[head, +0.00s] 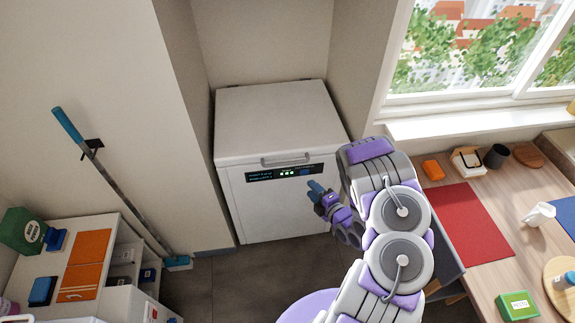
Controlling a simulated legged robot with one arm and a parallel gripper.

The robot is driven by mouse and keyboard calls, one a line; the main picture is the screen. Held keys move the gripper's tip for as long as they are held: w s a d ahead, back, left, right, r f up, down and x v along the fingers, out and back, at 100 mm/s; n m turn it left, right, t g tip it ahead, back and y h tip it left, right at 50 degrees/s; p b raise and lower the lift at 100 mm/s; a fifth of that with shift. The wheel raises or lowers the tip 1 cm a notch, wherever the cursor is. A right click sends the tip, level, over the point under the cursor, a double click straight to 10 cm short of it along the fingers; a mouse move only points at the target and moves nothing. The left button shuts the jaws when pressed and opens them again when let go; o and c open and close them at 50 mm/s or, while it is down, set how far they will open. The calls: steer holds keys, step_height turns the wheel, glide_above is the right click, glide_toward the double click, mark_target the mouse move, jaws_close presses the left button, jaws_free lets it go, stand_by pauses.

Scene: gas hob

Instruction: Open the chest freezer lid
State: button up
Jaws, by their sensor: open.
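The white chest freezer (277,190) stands in the alcove at the centre back of the head view. Its lid (275,120) lies flat and shut on the body. A grey bar handle (286,160) sits at the lid's front edge, above a dark control panel with lit green dots. My gripper (318,190) is open and empty, in front of the freezer's front face, below and right of the handle and apart from it in the picture. The gap in depth between gripper and freezer is hard to judge. My arm covers the area right of the freezer.
A wooden counter (478,267) with a red mat, a green box and small items runs along the right under a window. A low cabinet (65,245) stands at the left, with a long-handled brush (120,190) leaning by it. Floor in front of the freezer is clear.

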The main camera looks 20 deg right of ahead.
steer(key=b+x, duration=0.1)
steer(key=x, duration=1.6)
steer(key=shift+w, duration=0.2)
steer(key=shift+c, duration=0.2)
steer(key=shift+a, duration=0.1)
jaws_close()
